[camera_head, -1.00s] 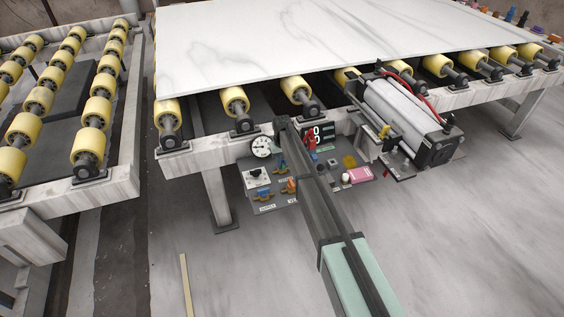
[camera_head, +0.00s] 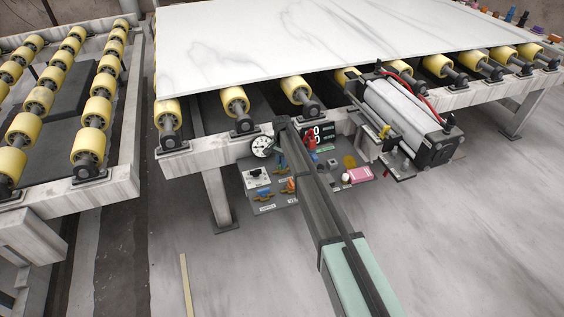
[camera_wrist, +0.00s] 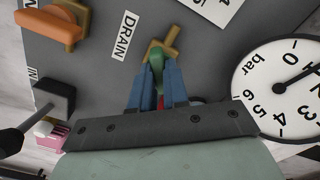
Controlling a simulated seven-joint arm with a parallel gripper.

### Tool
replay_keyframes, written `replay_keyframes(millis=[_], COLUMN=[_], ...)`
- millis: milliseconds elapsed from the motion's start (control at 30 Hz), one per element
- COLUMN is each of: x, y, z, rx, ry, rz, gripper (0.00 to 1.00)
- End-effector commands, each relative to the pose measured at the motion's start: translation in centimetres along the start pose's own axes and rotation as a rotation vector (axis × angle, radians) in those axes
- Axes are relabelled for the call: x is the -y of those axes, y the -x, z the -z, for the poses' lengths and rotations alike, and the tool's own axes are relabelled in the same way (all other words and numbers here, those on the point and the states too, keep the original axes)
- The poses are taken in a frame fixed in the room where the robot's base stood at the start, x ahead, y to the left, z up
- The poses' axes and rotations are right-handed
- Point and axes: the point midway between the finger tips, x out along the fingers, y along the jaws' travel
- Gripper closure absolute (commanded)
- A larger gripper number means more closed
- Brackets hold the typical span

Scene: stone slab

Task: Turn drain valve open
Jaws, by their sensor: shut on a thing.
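The drain valve (camera_wrist: 171,44) shows in the wrist view as a brass fitting with a green lever, beside a white DRAIN label (camera_wrist: 125,36) on the grey panel. My gripper (camera_wrist: 157,72) has its blue fingers shut on the green lever, one on each side. The fingers hide much of the lever's length. The valve itself cannot be made out clearly there.
A round pressure gauge (camera_wrist: 288,88) sits right of the valve in the wrist view, its needle near the low end. An orange-handled valve (camera_wrist: 48,23) and a black block (camera_wrist: 54,97) are at left.

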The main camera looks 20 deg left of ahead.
Motion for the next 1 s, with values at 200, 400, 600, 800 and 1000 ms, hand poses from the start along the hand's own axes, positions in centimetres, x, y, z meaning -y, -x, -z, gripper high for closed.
replay_keyframes(millis=[200,400,600,800,1000], x=[-0.03,-0.03,-0.04,-0.04,-0.04], y=[-0.04,-0.04,-0.05,-0.05,-0.06], z=[0.04,0.04,0.03,0.03,0.03], rx=[0.000,0.000,0.000,0.000,0.000], ry=[-0.206,-0.379,-0.519,-0.611,-0.656], rz=[0.000,0.000,0.000,0.000,0.000], gripper=[1.00,1.00,1.00,1.00,1.00])
